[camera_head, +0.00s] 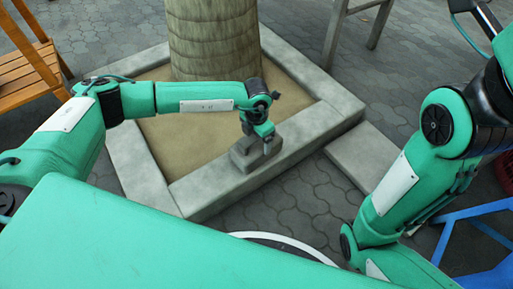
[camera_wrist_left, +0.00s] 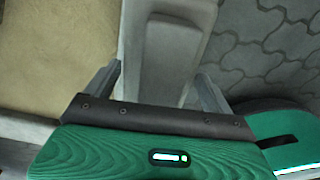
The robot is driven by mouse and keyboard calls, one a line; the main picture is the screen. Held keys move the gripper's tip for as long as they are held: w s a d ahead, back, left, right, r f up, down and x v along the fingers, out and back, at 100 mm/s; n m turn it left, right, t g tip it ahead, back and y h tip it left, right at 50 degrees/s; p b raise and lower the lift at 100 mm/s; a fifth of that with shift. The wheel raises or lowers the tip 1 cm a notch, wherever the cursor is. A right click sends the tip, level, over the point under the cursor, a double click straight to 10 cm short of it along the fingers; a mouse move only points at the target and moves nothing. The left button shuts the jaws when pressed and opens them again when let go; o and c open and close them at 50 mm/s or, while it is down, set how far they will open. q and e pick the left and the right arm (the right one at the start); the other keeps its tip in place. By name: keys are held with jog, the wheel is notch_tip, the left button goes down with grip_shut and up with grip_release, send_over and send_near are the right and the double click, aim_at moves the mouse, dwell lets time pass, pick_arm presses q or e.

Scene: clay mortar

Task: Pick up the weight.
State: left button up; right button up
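The weight (camera_head: 243,157) is a grey, stone-like block with a raised upper part. It rests on the near edge of the planter's concrete curb. My left gripper (camera_head: 262,142) points down over it and hides part of its top. In the left wrist view the weight (camera_wrist_left: 165,50) lies between the two spread fingers of my left gripper (camera_wrist_left: 160,82). The fingers look open, one on each side of it; whether either touches it is not clear. My right arm shows at the right of the head view, but its gripper is not in view.
The pale concrete curb (camera_head: 205,196) frames a square of sandy soil (camera_head: 180,135) around a thick trunk (camera_head: 213,40). A wooden slatted chair (camera_head: 30,65) stands at left, a blue frame (camera_head: 470,225) at right. Grey paving (camera_head: 300,200) lies open in front of the curb.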

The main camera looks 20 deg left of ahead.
pick_arm(q)
jog(key=c, duration=1.1)
jog(key=shift+w+d+r, duration=0.1)
jog(key=shift+w+r, duration=0.05)
jog(key=shift+r, duration=0.05)
jog(key=shift+c, duration=0.3)
jog(key=shift+r, duration=0.1)
